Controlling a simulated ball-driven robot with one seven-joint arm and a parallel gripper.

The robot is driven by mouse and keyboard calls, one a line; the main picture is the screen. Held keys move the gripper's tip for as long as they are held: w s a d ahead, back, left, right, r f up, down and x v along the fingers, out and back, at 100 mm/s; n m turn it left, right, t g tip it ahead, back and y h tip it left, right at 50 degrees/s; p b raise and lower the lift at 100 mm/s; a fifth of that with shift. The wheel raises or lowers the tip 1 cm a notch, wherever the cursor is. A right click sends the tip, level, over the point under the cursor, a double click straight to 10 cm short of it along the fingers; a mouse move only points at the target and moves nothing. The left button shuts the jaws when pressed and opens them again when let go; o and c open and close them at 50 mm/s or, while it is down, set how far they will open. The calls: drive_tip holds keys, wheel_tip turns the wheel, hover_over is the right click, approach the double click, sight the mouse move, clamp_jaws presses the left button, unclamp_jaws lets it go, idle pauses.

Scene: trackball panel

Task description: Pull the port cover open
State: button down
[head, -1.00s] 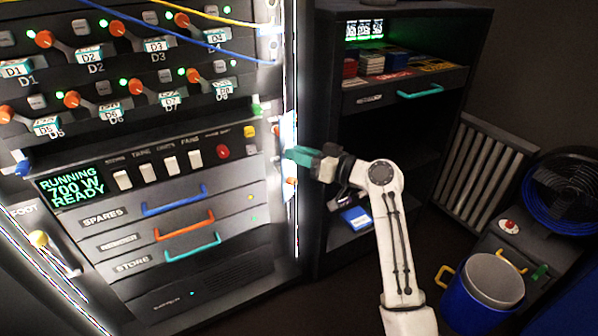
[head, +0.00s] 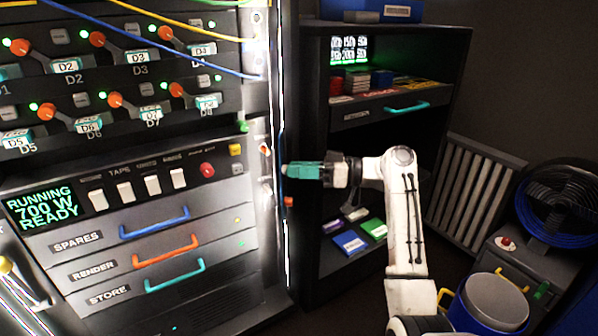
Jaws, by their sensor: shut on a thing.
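My gripper (head: 287,170) has teal fingers and is level with the right edge of the tall control rack (head: 222,208). It is shut on a small pale piece at that edge, which fits the port cover (head: 283,169). The fingers hide most of this piece, so I cannot tell how far the cover is open. Small red-orange parts show on the rack's edge just above and below the fingers.
A dark shelf unit (head: 397,35) with a teal-handled drawer (head: 405,108) stands right of the rack. A blue bin (head: 487,308), a fan (head: 560,208) and a slatted panel (head: 470,190) are farther right. Blue and yellow cables cross the rack's top.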

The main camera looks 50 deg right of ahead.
drive_tip(key=c, duration=1)
unclamp_jaws()
drive_tip(key=p+v, duration=0.3)
drive_tip(key=v, duration=0.7)
drive_tip(key=shift+s+d, duration=0.25)
drive_tip(key=shift+s, duration=0.05)
